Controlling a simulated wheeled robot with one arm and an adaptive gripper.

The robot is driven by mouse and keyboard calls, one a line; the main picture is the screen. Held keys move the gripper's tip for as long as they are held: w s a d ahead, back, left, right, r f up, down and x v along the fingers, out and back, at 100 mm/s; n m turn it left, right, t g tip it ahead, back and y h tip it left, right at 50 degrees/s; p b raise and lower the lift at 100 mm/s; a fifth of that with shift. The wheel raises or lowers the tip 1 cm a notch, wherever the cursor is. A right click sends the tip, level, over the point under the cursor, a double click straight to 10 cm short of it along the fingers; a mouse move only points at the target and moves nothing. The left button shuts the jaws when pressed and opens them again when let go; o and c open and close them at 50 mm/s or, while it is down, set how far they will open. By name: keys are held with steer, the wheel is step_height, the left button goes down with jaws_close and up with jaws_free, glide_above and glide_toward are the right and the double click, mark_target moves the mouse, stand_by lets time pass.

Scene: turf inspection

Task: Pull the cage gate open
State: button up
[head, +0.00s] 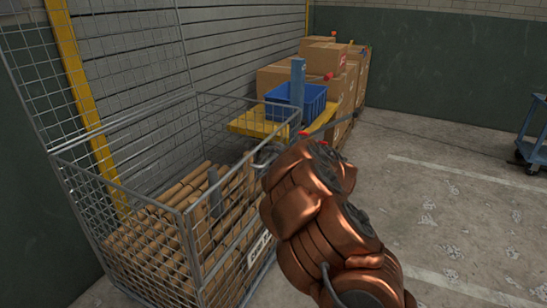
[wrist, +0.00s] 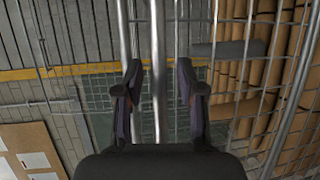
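The wire cage (head: 120,185) stands at the left in the head view, full of cardboard tubes. Its mesh front panel (head: 192,250), which looks like the gate, carries a white label partly hidden by my arm. My gripper (head: 268,154) is at the far right upright of that side, largely hidden behind my copper arm. In the wrist view my gripper (wrist: 158,78) is open, its two dark fingers apart. A grey upright bar (wrist: 157,45) runs between the fingers in the picture; I see no finger touching it. Another upright bar (wrist: 124,35) is just left.
Behind the cage are a yellow pallet truck or cart (head: 258,127) with a blue crate (head: 312,100) and stacked cardboard boxes (head: 325,58). A blue trolley (head: 535,135) stands at the far right. The concrete floor (head: 460,215) right of my arm is clear.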

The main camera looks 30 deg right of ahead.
jaws_close()
stand_by(0.6)
